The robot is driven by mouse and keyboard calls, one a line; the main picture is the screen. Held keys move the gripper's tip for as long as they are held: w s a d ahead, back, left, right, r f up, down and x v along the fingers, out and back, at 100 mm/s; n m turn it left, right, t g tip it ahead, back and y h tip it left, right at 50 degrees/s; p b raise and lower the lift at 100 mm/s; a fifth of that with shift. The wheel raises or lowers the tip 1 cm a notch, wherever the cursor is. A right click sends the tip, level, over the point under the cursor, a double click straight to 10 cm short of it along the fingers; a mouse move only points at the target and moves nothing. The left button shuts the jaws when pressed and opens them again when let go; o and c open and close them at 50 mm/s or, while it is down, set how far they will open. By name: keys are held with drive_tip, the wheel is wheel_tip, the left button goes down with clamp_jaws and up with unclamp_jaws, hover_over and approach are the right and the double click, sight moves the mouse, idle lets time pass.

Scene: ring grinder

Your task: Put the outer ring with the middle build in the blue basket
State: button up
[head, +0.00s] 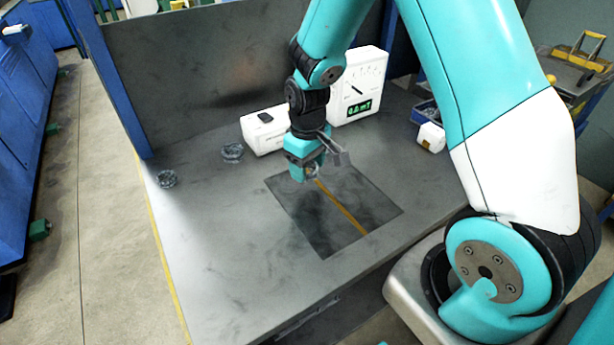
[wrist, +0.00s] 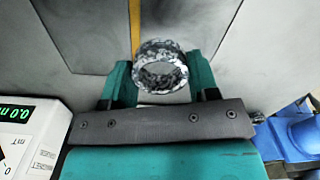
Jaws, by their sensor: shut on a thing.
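My gripper (head: 306,178) is over the far part of the dark mat on the table. In the wrist view its two teal fingers (wrist: 161,85) are shut on a speckled grey metal ring (wrist: 160,50). In the head view the held ring (head: 312,171) is small and partly hidden by the fingers. Two more grey rings, a left one (head: 167,179) and a stacked-looking one (head: 232,152), lie on the left part of the table. A blue basket (head: 427,110) stands at the table's right side, partly covered by a white object. I cannot tell the middle build of any ring.
A white meter (head: 357,88) with a green display and a white box (head: 263,130) stand behind my gripper. A white bottle-like item (head: 431,137) is by the basket. The dark mat (head: 285,198) with a yellow stripe is otherwise clear. A grey panel (head: 230,60) closes the back.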

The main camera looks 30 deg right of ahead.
sight(308, 187)
drive_tip(key=shift+f, duration=2)
drive_tip(key=shift+f, duration=0.15)
drive_tip(key=o, duration=1)
drive_tip(key=shift+o, duration=0.2)
